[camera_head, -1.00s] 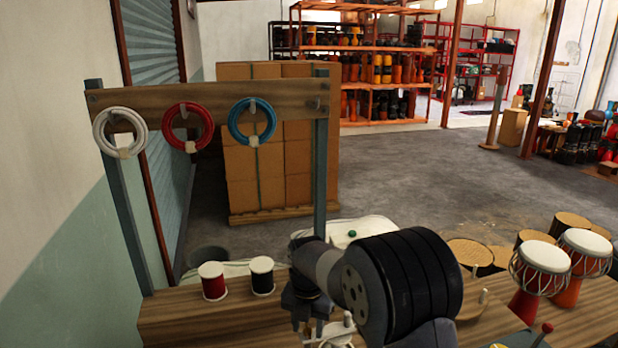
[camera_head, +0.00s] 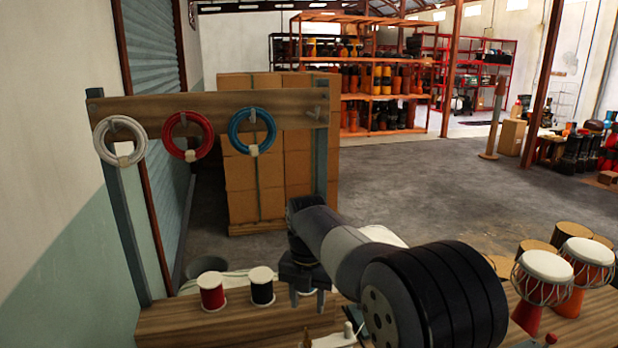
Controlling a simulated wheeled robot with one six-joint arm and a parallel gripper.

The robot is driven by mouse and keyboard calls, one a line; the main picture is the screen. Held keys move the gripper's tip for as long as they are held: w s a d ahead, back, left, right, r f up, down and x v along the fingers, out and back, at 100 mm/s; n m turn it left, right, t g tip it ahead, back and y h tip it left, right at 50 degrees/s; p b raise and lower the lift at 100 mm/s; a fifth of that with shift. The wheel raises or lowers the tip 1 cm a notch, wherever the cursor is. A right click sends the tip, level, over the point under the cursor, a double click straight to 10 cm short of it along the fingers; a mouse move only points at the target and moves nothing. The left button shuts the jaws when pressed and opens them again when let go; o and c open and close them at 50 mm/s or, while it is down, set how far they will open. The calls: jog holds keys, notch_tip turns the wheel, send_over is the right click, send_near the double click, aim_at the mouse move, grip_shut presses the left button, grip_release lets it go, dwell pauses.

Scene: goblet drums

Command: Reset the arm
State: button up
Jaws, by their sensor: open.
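My gripper (camera_head: 307,300) hangs at the end of my dark and grey arm, in the lower middle of the head view. Its two fingers point down and stand apart, with nothing seen between them. It is over the wooden bench (camera_head: 190,328), just right of the spool with black thread (camera_head: 262,287). My arm reaches in from the lower right and hides part of the bench.
A spool with red thread (camera_head: 212,292) stands left of the black one. White (camera_head: 120,141), red (camera_head: 188,136) and blue (camera_head: 252,131) coils hang on a wooden rack (camera_head: 290,108). Goblet drums (camera_head: 544,287) stand at the right. Stacked boxes (camera_head: 255,185) stand behind the rack.

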aim_at(309, 341)
notch_tip(309, 341, down, 11)
jog(key=shift+f+p, duration=0.1)
jog(key=shift+p, duration=0.3)
jog(key=m, duration=0.3)
jog(key=shift+m, duration=2)
jog(key=shift+d, duration=0.1)
